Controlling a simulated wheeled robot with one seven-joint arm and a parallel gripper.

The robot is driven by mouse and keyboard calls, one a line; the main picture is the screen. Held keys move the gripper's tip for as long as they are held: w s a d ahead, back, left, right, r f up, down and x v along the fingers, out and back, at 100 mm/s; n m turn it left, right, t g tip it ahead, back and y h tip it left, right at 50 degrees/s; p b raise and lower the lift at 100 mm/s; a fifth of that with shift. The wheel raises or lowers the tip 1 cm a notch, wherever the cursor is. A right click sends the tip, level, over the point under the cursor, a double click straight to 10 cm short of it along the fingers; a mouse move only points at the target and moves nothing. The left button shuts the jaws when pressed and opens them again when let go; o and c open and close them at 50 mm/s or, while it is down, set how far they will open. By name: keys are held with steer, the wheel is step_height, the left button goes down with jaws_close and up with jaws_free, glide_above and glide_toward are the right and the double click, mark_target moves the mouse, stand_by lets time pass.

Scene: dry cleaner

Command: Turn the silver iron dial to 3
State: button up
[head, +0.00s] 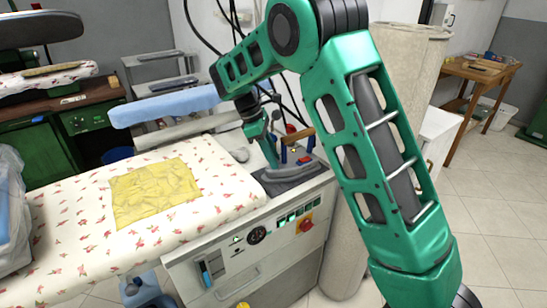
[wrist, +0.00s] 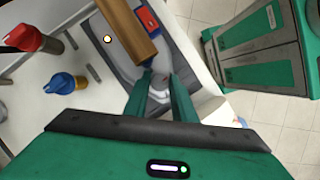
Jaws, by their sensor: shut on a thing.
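The silver iron (wrist: 122,62) with its brown wooden handle (wrist: 130,28) rests on a dark grey pad, at the right end of the ironing station. In the head view the wooden handle (head: 298,137) shows just right of my gripper (head: 268,152), which points down at the iron. In the wrist view my gripper (wrist: 160,80) has its two green fingers closed in around a small silver part beside the handle, which appears to be the dial. The fingers hide most of it. Its numbers and setting cannot be read.
A folded yellow cloth (head: 155,192) lies on the flowered ironing board (head: 70,228), left of the iron. A red-topped bottle (wrist: 28,37) and a blue-and-yellow one (wrist: 66,83) stand near the iron. A red knob (head: 306,226) is on the cabinet front. Tiled floor is free at right.

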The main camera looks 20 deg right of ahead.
stand_by(0.4)
steer(key=o, duration=0.7)
steer(key=shift+o, duration=0.2)
steer(key=v, duration=1)
steer(key=shift+w+r, duration=0.2)
steer(key=shift+r, duration=0.15)
